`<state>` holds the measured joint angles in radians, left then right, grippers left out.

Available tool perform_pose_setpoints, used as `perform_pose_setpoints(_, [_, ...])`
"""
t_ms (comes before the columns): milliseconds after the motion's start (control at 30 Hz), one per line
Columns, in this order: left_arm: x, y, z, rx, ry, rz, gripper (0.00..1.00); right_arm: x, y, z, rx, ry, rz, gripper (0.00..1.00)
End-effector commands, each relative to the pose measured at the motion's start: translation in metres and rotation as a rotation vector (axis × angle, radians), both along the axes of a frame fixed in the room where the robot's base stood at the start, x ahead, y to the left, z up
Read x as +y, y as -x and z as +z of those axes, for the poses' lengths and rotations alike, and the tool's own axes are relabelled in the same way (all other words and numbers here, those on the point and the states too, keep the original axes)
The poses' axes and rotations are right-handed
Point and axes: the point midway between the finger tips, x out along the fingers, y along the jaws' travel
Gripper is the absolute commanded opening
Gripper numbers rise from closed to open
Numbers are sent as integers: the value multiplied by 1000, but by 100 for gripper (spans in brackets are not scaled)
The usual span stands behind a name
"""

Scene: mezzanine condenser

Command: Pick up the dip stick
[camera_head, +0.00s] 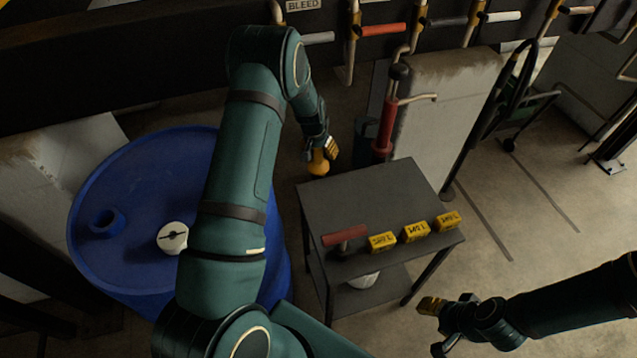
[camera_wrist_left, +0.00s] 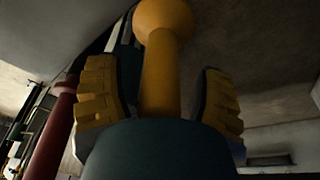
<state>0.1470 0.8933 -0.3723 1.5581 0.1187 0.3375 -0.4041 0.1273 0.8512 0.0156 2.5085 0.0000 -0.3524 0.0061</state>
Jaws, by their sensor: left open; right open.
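A yellow ball-ended handle, which looks like the dip stick's, shows just below my left gripper in the head view (camera_head: 318,164). In the left wrist view its yellow stem (camera_wrist_left: 160,85) stands between the two fingers, with the ball above them. My left gripper (camera_head: 326,147) is open around the stem; its yellow finger pads show on both sides in the left wrist view (camera_wrist_left: 160,100), with gaps to the stem. The rest of the stick is hidden. My right gripper (camera_head: 433,306) is open and empty at the lower right, away from the handle.
A dark cart (camera_head: 360,190) carries a red-handled tool (camera_head: 345,236) and three yellow boxes (camera_head: 416,232). A blue drum (camera_head: 130,180) with a white cap (camera_head: 172,237) stands left. A red cylinder (camera_head: 385,128) stands behind the cart. Coloured lever handles (camera_head: 384,29) line the back.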

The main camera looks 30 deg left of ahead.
Motion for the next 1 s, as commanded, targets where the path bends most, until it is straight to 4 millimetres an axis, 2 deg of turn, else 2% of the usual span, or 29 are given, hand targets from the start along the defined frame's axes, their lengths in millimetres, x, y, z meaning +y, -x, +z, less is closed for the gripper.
perform_pose_setpoints(200, [0,0,0,-1,0,0,66,0,0,0,0,0,0,47])
perform_pose_setpoints(267, [0,0,0,-1,0,0,45,0,0,0,0,0,0,47])
perform_pose_setpoints(300, [0,0,0,-1,0,0,31,0,0,0,0,0,0,47])
perform_pose_setpoints(400, [0,0,0,0,0,0,0,0,0,0,0,0,0,47])
perform_pose_setpoints(867, [0,0,0,0,0,0,0,0,0,0,0,0,0,47])
perform_pose_setpoints(1000, [0,0,6,-1,0,0,0,0,0,1,0,0,0,47])
